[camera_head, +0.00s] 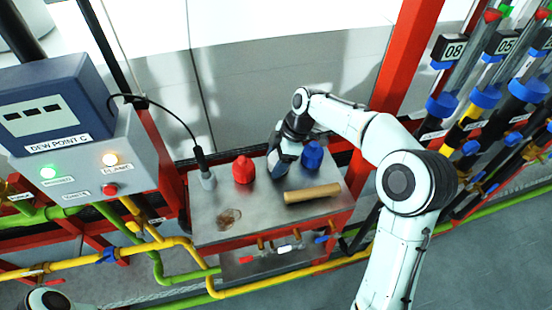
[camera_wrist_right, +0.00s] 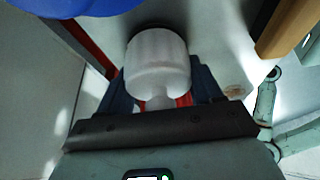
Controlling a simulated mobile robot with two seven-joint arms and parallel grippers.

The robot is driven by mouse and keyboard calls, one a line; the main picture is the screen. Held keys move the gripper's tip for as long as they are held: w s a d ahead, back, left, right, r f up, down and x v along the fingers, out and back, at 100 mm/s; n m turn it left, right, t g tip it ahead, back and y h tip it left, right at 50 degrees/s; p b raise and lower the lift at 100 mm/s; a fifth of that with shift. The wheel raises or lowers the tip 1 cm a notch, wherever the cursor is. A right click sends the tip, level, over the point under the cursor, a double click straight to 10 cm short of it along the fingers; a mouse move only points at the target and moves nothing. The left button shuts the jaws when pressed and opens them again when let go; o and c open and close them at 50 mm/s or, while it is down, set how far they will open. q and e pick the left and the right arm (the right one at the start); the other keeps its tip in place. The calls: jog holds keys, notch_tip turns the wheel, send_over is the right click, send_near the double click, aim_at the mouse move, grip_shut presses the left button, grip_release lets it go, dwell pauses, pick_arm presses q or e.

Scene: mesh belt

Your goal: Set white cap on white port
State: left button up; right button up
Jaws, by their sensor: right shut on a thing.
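The white cap (camera_wrist_right: 157,62) is a ribbed, rounded piece held between the dark fingers of my right gripper (camera_wrist_right: 160,92) in the right wrist view. In the head view my right gripper (camera_head: 281,163) is low over the metal table, between the red cap and the blue cap. The white cap is hidden there behind the gripper. I cannot tell whether it still touches the table. The white port (camera_head: 285,249) is on the table's front side, between a red port (camera_head: 247,259) and a blue port (camera_head: 321,239). My left gripper is out of view.
The table (camera_head: 207,228) bears a red cap (camera_head: 243,170), a blue cap (camera_head: 312,155), a wooden block (camera_head: 312,193) and a probe (camera_head: 207,180) on a cable. Yellow and green pipes (camera_head: 255,289) run below the ports. A control box (camera_head: 60,115) stands at left.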

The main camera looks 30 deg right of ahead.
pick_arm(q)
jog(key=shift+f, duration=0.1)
pick_arm(e)
jog(key=shift+f, duration=0.15)
jog(key=o, duration=0.8)
jog(key=shift+c, duration=0.2)
jog(key=shift+p+v, duration=0.6)
jog(key=shift+v, duration=1)
jog(key=shift+p+v, duration=0.95)
jog(key=shift+v, duration=1.75)
jog(key=shift+d+r, duration=0.2)
jog(key=shift+r, duration=0.25)
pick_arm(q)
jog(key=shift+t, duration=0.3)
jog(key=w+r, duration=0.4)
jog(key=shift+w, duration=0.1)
pick_arm(e)
jog(key=shift+v, duration=0.75)
